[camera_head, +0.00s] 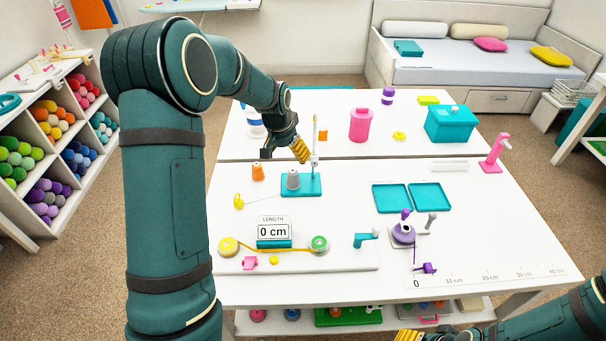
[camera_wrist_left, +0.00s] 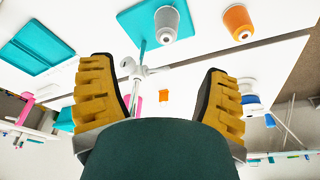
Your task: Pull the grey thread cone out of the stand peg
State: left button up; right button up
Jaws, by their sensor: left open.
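The grey thread cone (camera_head: 293,180) stands upright on the teal base of the stand (camera_head: 314,188), on the white table. The stand's thin upright rod (camera_head: 315,140) rises beside it; any peg inside the cone is hidden. My left gripper (camera_head: 284,153) is above and behind the cone, close to the rod, open and empty. In the left wrist view the yellow fingers (camera_wrist_left: 160,100) are wide apart, with the grey cone (camera_wrist_left: 167,22) beyond them at the top.
An orange cone (camera_head: 258,172) stands left of the stand, with a yellow item (camera_head: 239,201) in front of it. Two teal trays (camera_head: 430,196) lie to the right. A length display (camera_head: 273,231) is in front. A pink cylinder (camera_head: 361,125) stands behind.

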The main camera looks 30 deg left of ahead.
aim_at(294, 176)
pick_arm(q)
jog(key=x, duration=0.2)
jog(key=b+x, duration=0.1)
jog(key=x, duration=0.5)
jog(key=shift+a, duration=0.3)
jog(key=shift+a+b+x, duration=0.15)
jog(key=shift+b+x, duration=0.25)
jog(key=shift+x, duration=1)
jog(key=shift+a+b+x, duration=0.1)
jog(key=shift+b+x, duration=0.25)
jog(key=shift+x, duration=1)
jog(key=shift+r, duration=0.1)
jog(key=c, duration=1.3)
